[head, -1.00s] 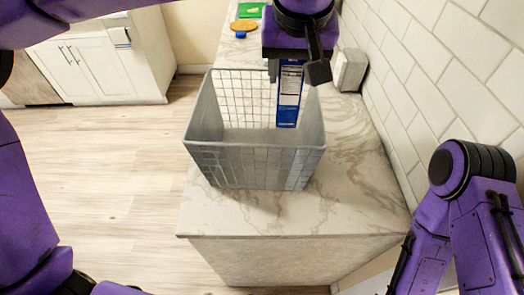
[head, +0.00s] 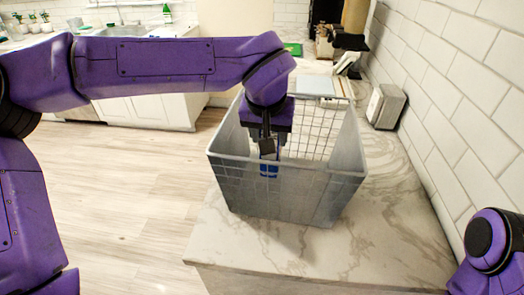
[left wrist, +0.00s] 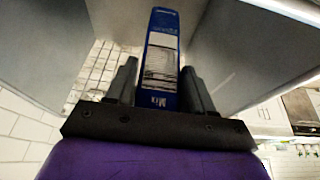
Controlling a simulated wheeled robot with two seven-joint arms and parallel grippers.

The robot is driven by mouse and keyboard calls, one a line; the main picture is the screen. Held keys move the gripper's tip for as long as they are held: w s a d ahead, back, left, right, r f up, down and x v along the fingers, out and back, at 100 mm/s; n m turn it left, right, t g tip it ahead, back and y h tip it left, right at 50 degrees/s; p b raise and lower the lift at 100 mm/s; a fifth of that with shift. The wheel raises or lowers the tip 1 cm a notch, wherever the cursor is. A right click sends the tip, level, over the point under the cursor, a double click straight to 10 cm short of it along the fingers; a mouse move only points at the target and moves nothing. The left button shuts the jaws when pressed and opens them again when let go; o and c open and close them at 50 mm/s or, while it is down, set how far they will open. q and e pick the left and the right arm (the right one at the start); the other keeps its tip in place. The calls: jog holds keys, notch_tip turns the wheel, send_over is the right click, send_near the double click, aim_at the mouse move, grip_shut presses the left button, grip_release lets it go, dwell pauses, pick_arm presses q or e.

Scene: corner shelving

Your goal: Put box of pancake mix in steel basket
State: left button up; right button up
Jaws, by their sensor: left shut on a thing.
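The box of pancake mix (head: 268,171) is blue with a white label panel. It also shows upright between the fingers in the left wrist view (left wrist: 160,62). My left gripper (head: 267,146) is shut on it and reaches down inside the basket, near its left side. The steel basket (head: 285,203) is a grey, open-topped wire basket standing on the marble counter. The box is within the basket walls, partly hidden by the gripper and the front rim. I cannot tell whether it touches the basket floor. Only part of my right arm shows at the lower right; its gripper is out of view.
The marble counter (head: 375,235) is clear in front of the basket. A white tiled wall (head: 455,95) runs along the right. A grey toaster-like object (head: 386,106) stands right of the basket near the wall. More items stand on the counter behind the basket.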

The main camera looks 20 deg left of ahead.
pick_arm(q)
jog(key=f, duration=0.1)
jog(key=a+f, duration=0.1)
jog(key=f, duration=0.1)
jog(key=a+f, duration=0.1)
jog(key=f, duration=0.1)
jog(key=shift+w+f, duration=0.25)
jog(key=shift+w, duration=0.1)
jog(key=shift+w+a+f, duration=0.1)
jog(key=shift+w+f, duration=0.05)
jog(key=shift+f, duration=0.15)
jog(key=o, duration=1)
jog(key=shift+f, duration=0.1)
jog(key=v, duration=1.2)
